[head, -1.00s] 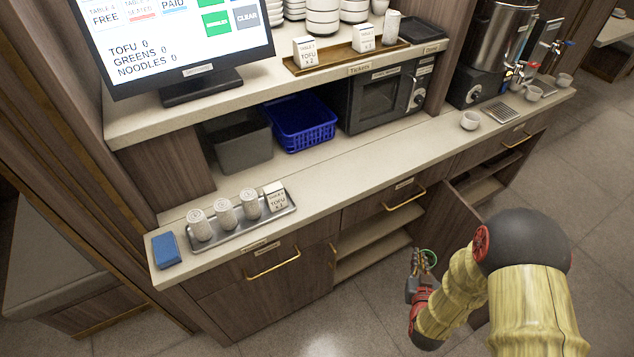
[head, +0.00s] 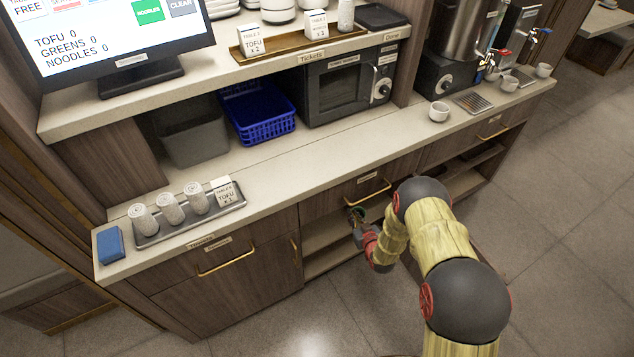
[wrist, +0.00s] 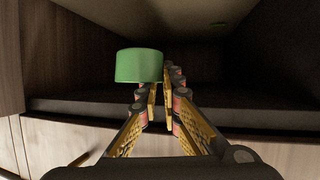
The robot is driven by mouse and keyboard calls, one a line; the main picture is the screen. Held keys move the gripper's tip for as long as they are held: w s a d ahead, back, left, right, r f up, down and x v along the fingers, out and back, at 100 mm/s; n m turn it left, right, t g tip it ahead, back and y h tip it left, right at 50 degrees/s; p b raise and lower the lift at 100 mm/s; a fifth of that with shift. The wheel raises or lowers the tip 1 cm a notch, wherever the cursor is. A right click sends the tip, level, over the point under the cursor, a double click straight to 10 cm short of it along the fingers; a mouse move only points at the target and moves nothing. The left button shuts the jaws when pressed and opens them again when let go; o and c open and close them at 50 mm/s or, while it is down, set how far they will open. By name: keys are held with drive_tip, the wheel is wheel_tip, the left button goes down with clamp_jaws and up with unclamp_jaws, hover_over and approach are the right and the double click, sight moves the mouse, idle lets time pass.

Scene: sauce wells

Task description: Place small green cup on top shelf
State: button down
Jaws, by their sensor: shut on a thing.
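The small green cup (wrist: 139,66) is held in my gripper (wrist: 160,92), just left of the fingertips in the wrist view. The fingers look pinched on one side of it. The cabinet's top shelf (head: 322,233) is partly hidden by my arm.
A drawer with a brass handle (head: 372,190) is directly above the opening. A closed cabinet door (head: 232,285) is to the left. A cabinet side wall (wrist: 12,60) stands at the left in the wrist view. The counter holds a metal tray (head: 150,238) of rolled towels and a white cup (head: 439,112).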

drive_tip(key=w+a+f, duration=0.1)
drive_tip(key=a+f, duration=0.1)
drive_tip(key=f, duration=0.2)
drive_tip(key=w+a+f+n+y+b, duration=0.1)
drive_tip(key=w+a+f, duration=0.1)
drive_tip(key=f, duration=0.3)
drive_tip(key=w+a+f+n+g+y, duration=0.1)
drive_tip(key=a+f, duration=0.1)
drive_tip(key=f, duration=0.2)
drive_tip(key=shift+w+f+b, duration=0.15)
drive_tip(key=shift+w+b, duration=0.15)
drive_tip(key=shift+w, duration=0.05)
drive_tip(key=w+a+b, duration=0.2)
drive_tip(key=w+a, duration=0.1)
drive_tip(key=w, duration=0.2)
drive_tip(key=w+a+b, duration=0.2)
drive_tip(key=w+a, duration=0.1)
drive_tip(key=w, duration=0.2)
drive_tip(key=w+a+b, duration=0.2)
drive_tip(key=w, duration=0.2)
drive_tip(key=shift+w+a, duration=0.4)
drive_tip(key=f, duration=0.1)
drive_tip(key=f+b, duration=0.2)
drive_tip(key=shift+w+a+f, duration=0.15)
drive_tip(key=shift+w+f, duration=0.15)
drive_tip(key=shift+f, duration=0.05)
drive_tip(key=c, duration=2)
unclamp_jaws()
drive_tip(key=shift+o, duration=0.2)
drive_tip(key=shift+r, duration=0.1)
